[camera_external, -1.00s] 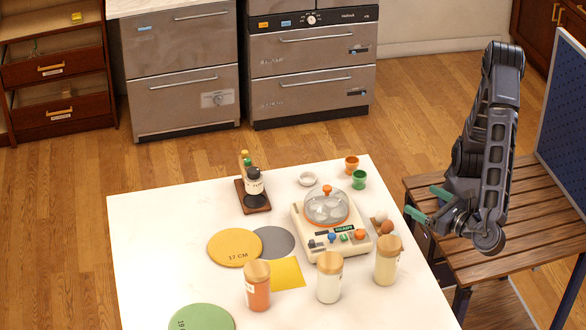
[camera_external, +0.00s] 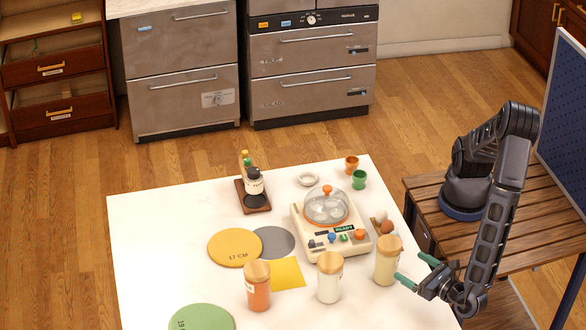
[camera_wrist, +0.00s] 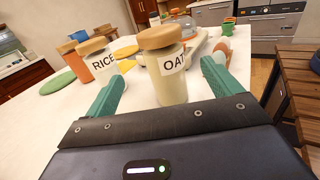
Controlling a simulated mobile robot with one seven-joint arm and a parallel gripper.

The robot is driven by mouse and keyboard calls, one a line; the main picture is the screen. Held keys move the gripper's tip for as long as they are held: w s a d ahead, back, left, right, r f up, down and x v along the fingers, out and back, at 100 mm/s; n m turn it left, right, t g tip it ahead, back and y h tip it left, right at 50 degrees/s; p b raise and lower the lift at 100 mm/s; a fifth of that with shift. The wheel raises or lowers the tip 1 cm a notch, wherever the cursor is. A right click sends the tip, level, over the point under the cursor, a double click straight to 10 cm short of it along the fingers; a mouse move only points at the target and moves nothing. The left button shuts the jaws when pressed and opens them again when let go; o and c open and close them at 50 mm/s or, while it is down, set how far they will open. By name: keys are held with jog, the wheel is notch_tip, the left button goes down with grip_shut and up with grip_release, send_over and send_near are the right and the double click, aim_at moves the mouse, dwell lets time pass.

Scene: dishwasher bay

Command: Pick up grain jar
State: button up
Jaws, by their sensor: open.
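Three jars with wooden lids stand upright in a row on the white table. The right one, a cream jar (camera_external: 386,267) labelled "OA…", stands nearest my gripper; it shows large in the wrist view (camera_wrist: 173,88). The middle one is a whitish jar (camera_external: 329,284), its label reading "RICE" in the wrist view (camera_wrist: 104,68). The left one is an orange-red jar (camera_external: 257,292). My gripper (camera_external: 415,270) is open and empty at the table's right edge. Its green fingers point at the cream jar, which shows between them in the wrist view, apparently just ahead of the tips.
An egg cooker (camera_external: 333,233) stands behind the jars, with eggs (camera_external: 386,227) at its right. A yellow sheet (camera_external: 286,273), round mats (camera_external: 236,247), a dark bottle on a stand (camera_external: 254,182) and small cups (camera_external: 359,180) lie around. A slatted wooden bench (camera_external: 430,204) is right of the table.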

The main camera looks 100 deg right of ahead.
aim_at(399, 259)
jog(key=x, duration=0.5)
jog(key=shift+x, duration=2.55)
jog(key=shift+s+d, duration=0.1)
jog(key=shift+s, duration=0.1)
jog(key=c, duration=1.5)
